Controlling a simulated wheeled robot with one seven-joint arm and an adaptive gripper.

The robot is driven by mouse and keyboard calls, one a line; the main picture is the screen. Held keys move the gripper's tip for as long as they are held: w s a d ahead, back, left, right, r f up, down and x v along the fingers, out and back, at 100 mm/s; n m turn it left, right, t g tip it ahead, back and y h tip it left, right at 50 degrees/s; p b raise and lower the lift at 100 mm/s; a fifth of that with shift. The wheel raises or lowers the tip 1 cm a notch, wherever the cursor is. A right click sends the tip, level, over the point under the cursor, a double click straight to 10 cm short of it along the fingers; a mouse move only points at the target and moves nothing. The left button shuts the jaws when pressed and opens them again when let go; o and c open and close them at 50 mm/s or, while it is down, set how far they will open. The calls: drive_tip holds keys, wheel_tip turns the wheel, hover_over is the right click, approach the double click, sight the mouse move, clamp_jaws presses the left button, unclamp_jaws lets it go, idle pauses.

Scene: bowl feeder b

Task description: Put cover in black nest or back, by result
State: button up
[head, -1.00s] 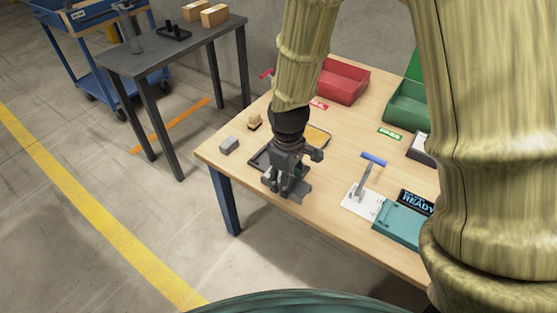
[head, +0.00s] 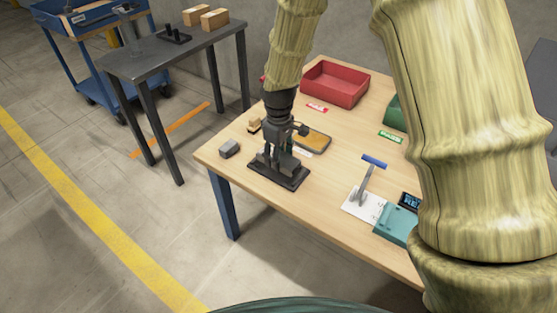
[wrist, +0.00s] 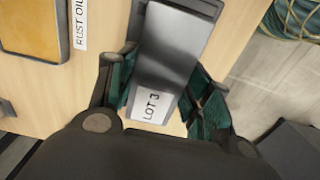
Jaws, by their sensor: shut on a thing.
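My gripper (head: 280,158) is over the black nest (head: 300,184) near the left front of the wooden table. Its fingers are shut on a grey metal cover (wrist: 175,45), which has a white "LOT 3" label (wrist: 152,103). The cover shows between the green-lined fingers (wrist: 160,100) in the wrist view. In the head view the fingers mostly hide it. A dark edge of the nest (wrist: 205,6) shows past the cover's far end. I cannot tell whether the cover rests in the nest or is just above it.
An amber pad in a dark tray (head: 313,140), marked "RUST OIL", lies behind the nest. A small grey block (head: 229,148) is to its left. A clamp with a blue handle (head: 374,161) and a teal "READY" unit (head: 397,223) stand right. Red (head: 335,84) and green (head: 391,112) bins are behind.

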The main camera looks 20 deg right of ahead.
drive_tip(key=shift+f, duration=0.95)
drive_tip(key=shift+f, duration=0.1)
drive_tip(key=o, duration=1.4)
drive_tip(key=shift+c, duration=0.2)
wheel_tip(320, 180, up, 12)
drive_tip(key=p, duration=0.1)
drive_tip(key=shift+p, duration=0.3)
